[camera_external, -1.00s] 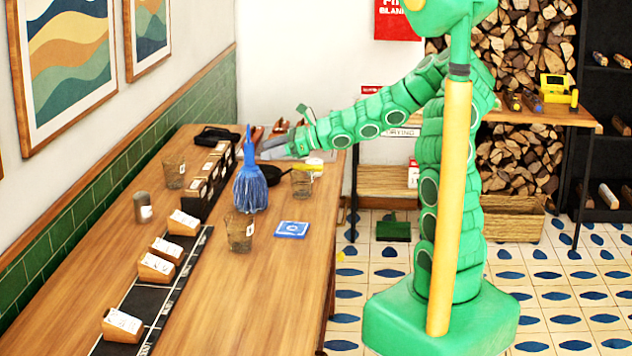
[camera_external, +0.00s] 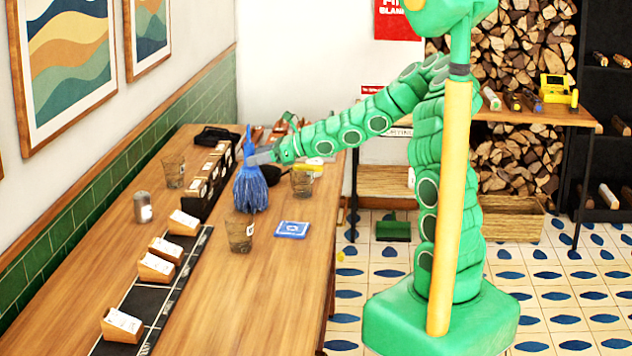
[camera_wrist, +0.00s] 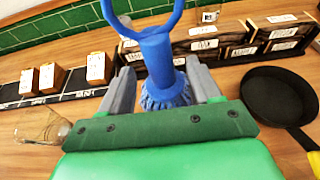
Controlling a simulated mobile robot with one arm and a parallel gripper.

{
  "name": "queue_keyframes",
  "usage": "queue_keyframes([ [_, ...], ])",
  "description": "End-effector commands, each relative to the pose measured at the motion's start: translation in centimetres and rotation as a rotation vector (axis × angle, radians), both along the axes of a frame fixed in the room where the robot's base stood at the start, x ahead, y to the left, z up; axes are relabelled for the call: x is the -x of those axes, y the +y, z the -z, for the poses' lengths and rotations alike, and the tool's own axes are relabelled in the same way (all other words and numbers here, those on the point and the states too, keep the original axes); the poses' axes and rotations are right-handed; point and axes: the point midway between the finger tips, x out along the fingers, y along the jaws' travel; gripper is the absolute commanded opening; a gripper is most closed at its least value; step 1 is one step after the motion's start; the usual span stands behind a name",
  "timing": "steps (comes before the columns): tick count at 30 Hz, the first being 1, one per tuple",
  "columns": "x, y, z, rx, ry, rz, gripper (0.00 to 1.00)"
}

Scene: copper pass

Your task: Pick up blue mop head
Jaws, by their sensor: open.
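The blue mop head (camera_external: 250,188) stands upright on the wooden counter, its strands down and its narrow blue stem pointing up. In the wrist view the mop head (camera_wrist: 158,62) shows its stem, with a blue loop at the top, and part of its strands between my two grey fingers. My gripper (camera_external: 258,158) is open at the height of the stem, with a finger on each side of it. In the wrist view my gripper (camera_wrist: 160,85) shows gaps beside the stem. The lower strands are hidden behind the green gripper body.
A glass (camera_external: 240,232) stands just in front of the mop head, and another glass (camera_external: 302,182) is to its right. A black pan (camera_wrist: 280,106) with a yellow handle lies close by. Card holders (camera_external: 205,176) line the counter behind. A blue square (camera_external: 291,230) lies at the right.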

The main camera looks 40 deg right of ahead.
Motion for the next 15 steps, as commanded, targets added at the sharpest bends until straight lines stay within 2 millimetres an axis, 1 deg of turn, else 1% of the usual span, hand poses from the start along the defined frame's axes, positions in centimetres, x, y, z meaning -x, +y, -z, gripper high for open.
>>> queue_keyframes([
  [6, -1.5, 1.3, 0.7, 0.003, 0.000, -0.001, 0.63],
  [10, -2.0, 1.8, 1.0, 0.001, 0.001, 0.000, 0.63],
  [15, -2.1, 1.9, 1.0, 0.001, 0.001, 0.000, 0.63],
])
